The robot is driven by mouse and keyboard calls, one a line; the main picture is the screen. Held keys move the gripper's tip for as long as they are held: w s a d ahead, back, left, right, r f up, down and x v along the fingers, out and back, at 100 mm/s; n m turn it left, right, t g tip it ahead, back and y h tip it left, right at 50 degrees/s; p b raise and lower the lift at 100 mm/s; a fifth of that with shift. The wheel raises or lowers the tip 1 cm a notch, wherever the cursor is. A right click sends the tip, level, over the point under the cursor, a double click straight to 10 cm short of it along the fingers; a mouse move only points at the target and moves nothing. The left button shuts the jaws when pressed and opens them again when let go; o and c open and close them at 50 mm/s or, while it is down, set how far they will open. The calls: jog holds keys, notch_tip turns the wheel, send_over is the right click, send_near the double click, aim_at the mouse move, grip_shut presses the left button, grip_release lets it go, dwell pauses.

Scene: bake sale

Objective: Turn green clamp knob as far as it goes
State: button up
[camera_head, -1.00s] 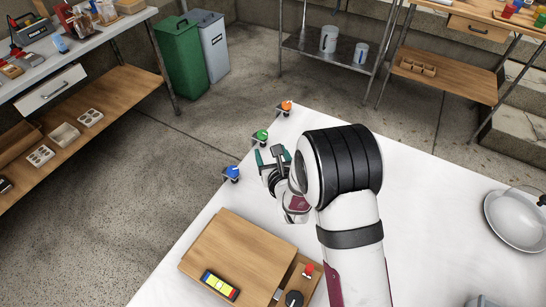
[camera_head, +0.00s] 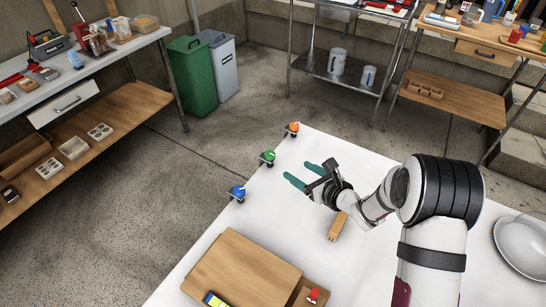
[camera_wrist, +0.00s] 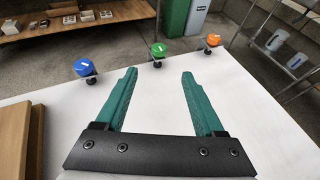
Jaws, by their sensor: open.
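The green clamp knob (camera_head: 268,157) sits on the left edge of the white table, between the blue knob (camera_head: 238,191) and the orange knob (camera_head: 293,127). In the wrist view the green knob (camera_wrist: 158,49) shows ahead of the fingers, in line with the gap between them. My gripper (camera_head: 298,173) is open with teal fingers, a little to the right of the green knob and apart from it. Its fingers also show in the wrist view (camera_wrist: 160,78), with nothing between them. The blue knob (camera_wrist: 83,67) and orange knob (camera_wrist: 213,40) stand on either side there.
A wooden board (camera_head: 245,268) lies at the front of the white table (camera_head: 350,160). A small wooden piece (camera_head: 338,226) lies below my gripper. A silver round dish (camera_head: 523,245) is at the right. Green and grey bins stand on the floor beyond.

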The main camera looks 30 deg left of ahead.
aim_at(270, 154)
jog(key=x, duration=1.5)
jog(key=shift+s, duration=0.15)
grip_shut()
